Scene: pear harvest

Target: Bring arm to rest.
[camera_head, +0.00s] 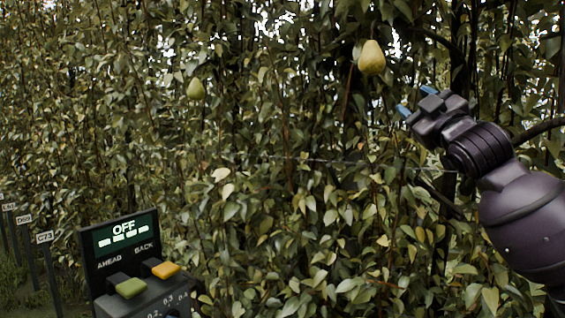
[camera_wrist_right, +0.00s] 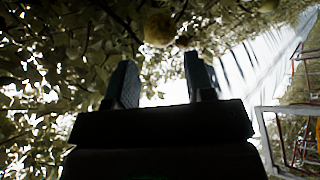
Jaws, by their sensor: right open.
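My right gripper (camera_head: 416,101) is at the right of the head view, in front of the foliage, with its blue-tipped fingers apart and nothing between them. In the right wrist view its two dark fingers (camera_wrist_right: 158,82) also stand apart and empty. A yellow-green pear (camera_head: 371,57) hangs up and to the left of the fingertips, apart from them. A smaller green pear (camera_head: 195,89) hangs further left. In the wrist view a round fruit (camera_wrist_right: 160,28) hangs beyond the fingers. My left gripper is in neither view.
A control box (camera_head: 124,240) with an OFF display, a green AHEAD button (camera_head: 130,288) and an orange BACK button (camera_head: 165,270) stands at lower left. Marker signs (camera_head: 45,237) stand beside it. Dense leaves fill the rest. A pale frame (camera_wrist_right: 262,125) shows at right in the wrist view.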

